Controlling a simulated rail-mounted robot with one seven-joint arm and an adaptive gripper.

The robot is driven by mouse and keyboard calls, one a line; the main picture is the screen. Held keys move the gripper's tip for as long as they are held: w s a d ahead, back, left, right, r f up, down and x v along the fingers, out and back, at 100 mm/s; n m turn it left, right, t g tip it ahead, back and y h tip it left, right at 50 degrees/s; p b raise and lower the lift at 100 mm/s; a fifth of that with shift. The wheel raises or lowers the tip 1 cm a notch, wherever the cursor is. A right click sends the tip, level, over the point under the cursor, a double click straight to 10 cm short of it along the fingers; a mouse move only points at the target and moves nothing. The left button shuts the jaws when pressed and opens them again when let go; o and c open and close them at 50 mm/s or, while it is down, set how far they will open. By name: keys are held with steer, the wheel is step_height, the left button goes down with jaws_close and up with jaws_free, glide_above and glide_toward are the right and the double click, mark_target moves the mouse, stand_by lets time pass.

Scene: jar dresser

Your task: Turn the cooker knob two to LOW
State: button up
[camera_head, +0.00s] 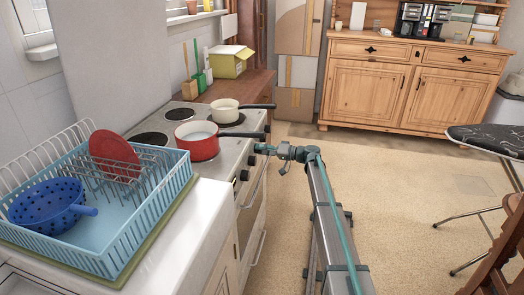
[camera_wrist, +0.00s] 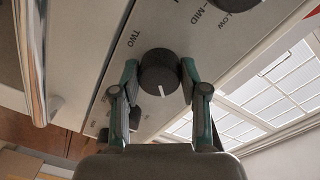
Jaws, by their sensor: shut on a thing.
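The cooker (camera_head: 243,150) stands at the left in the head view, with dark knobs along its front panel. My gripper (camera_head: 262,148) reaches that panel from the right. In the wrist view, a round black knob (camera_wrist: 160,74) sits beside the printed word TWO. My gripper (camera_wrist: 159,70) has one finger on each side of this knob and is shut on it. The knob's white mark points down in the picture, towards my gripper's palm. The words MID and LOW are printed on the panel at the upper right, belonging to a scale partly out of view.
A red pan (camera_head: 198,148) and a cream pot (camera_head: 224,112) stand on the hob, handles reaching out over its front edge. A blue dish rack (camera_head: 120,240) fills the near counter. Another knob (camera_wrist: 134,117) shows partly behind my left finger. The floor (camera_head: 400,175) right of my arm is open.

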steer(key=o, duration=1.1)
steer(key=shift+o, duration=0.2)
steer(key=v, duration=1.2)
